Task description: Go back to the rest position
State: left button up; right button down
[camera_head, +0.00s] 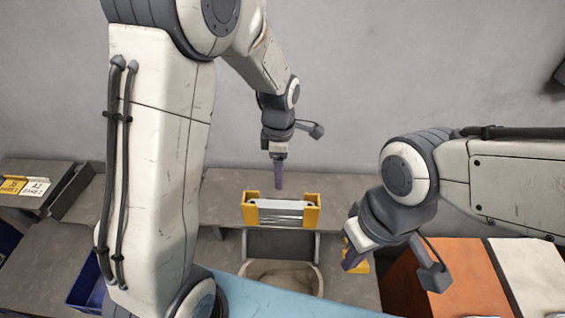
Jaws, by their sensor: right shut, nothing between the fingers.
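My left gripper (278,176) points straight down above the grey bench, just behind a yellow-ended holder (252,211). My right gripper (351,260) is at the right of centre, tilted down and to the left, shut and empty. A yellow block (361,266) is partly hidden behind it. Shiny metal pieces (280,213), perhaps the brackets, lie between the holder's yellow ends.
A grey tray or chute (280,244) sits below the holder, with a beige bin (282,271) in front. Orange (455,272) and white (530,268) panels lie at the right. Yellow and white labels (24,185) and a blue bin (84,291) are at the left. A grey wall (400,70) stands behind.

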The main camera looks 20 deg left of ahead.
pick_arm(q)
jog(key=s+d+r+m, duration=0.2)
jog(key=s+d+m, duration=0.1)
jog(key=s+m, duration=0.4)
jog(key=s+d+r+m, duration=0.2)
jog(key=s+r+m, duration=0.1)
jog(key=s+m, duration=0.5)
jog(key=s+d+r+m+h, duration=0.1)
jog(key=s+d+r+m, duration=0.2)
jog(key=s+m, duration=0.4)
jog(key=m, duration=0.5)
jog(key=shift+s+d+b, duration=0.3)
jog(key=shift+d+b, duration=0.05)
jog(key=shift+b, duration=0.05)
